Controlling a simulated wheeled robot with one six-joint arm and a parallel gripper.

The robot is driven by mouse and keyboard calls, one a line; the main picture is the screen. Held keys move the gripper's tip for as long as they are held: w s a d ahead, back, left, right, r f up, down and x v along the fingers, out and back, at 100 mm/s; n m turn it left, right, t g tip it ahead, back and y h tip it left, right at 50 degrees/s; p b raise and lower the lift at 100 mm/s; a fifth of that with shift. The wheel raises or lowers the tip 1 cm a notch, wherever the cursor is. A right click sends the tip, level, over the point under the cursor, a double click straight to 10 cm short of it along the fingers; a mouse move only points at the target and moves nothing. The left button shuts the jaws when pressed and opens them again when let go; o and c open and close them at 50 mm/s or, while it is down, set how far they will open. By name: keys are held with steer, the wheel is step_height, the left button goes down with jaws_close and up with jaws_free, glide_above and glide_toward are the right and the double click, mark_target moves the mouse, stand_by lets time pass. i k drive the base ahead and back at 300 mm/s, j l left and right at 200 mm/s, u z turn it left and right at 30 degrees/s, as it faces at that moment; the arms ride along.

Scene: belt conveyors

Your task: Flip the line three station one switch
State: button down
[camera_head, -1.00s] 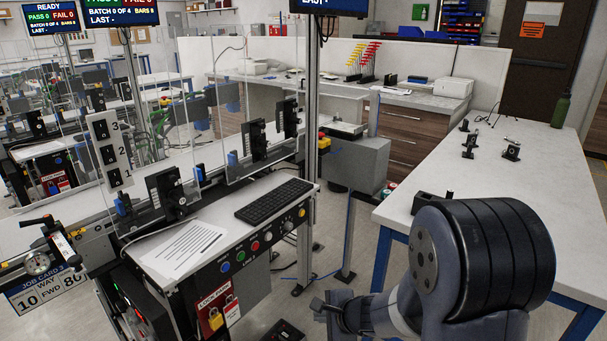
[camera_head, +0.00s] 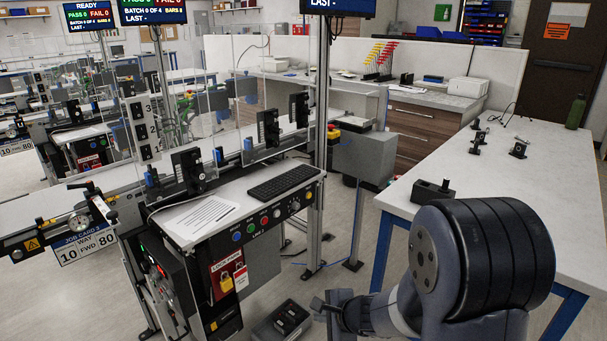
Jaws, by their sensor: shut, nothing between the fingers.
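A white switch panel (camera_head: 134,112) marked 3, 2, 1 from top to bottom stands upright behind the clear guard at the left of the near conveyor station. Its lowest black switch (camera_head: 146,152), beside the number 1, shows small; I cannot tell its position. The near station's front panel (camera_head: 258,226) seems to read line 3. My gripper (camera_head: 319,304) is low in front of the station, at the bottom middle. It is shut and empty, well apart from the switch panel. My arm hides part of the floor and the right table.
The station has a keyboard (camera_head: 284,182), a paper sheet (camera_head: 203,216) and coloured buttons on its front. A dark box (camera_head: 282,322) lies on the floor beside my gripper. A white table (camera_head: 545,185) fills the right. Floor shows between station and table.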

mark_target(146, 152)
steer(key=u, duration=1.2)
